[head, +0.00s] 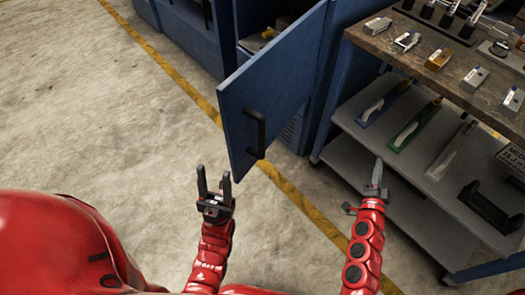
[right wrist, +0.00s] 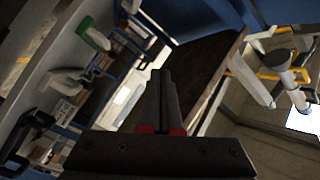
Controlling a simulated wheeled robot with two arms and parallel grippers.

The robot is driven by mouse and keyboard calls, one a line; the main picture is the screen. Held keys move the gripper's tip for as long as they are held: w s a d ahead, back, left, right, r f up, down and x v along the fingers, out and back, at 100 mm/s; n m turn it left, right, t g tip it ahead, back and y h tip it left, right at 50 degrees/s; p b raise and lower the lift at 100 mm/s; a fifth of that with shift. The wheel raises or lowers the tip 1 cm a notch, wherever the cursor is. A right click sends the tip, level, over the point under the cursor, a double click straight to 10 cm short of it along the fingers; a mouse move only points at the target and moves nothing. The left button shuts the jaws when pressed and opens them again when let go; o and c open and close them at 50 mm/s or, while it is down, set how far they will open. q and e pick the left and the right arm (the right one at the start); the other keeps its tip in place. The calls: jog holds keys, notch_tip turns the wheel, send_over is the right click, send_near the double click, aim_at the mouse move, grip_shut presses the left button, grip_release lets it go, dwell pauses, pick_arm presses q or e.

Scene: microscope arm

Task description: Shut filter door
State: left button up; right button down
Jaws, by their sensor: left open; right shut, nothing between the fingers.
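The blue filter door (head: 268,88) stands open in the head view, swung out from the blue cabinet toward me. Its black handle (head: 255,132) is on the face near the free edge. My left gripper (head: 214,181) is open and empty, pointing up, to the left of the door's lower corner and apart from it. My right gripper (head: 377,172) is shut and empty, to the right of the door, in front of the shelf. In the right wrist view its closed fingers (right wrist: 158,98) show with nothing between them.
A workbench (head: 445,72) with small devices on top stands at the right. Its lower grey shelf (head: 440,195) holds trowel-like tools and a black holder, close to my right gripper. More blue cabinets (head: 187,30) stand at the back. The concrete floor (head: 90,110) at left is clear.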

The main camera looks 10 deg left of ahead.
jog(key=a+f+n+g+y, duration=0.1)
jog(key=a+f+g+y, duration=0.1)
jog(key=a+y, duration=0.65)
jog(key=n+g+y, duration=0.7)
jog(key=g+y, duration=0.2)
jog(key=y, duration=0.2)
send_near(233, 149)
jog(key=x, duration=0.7)
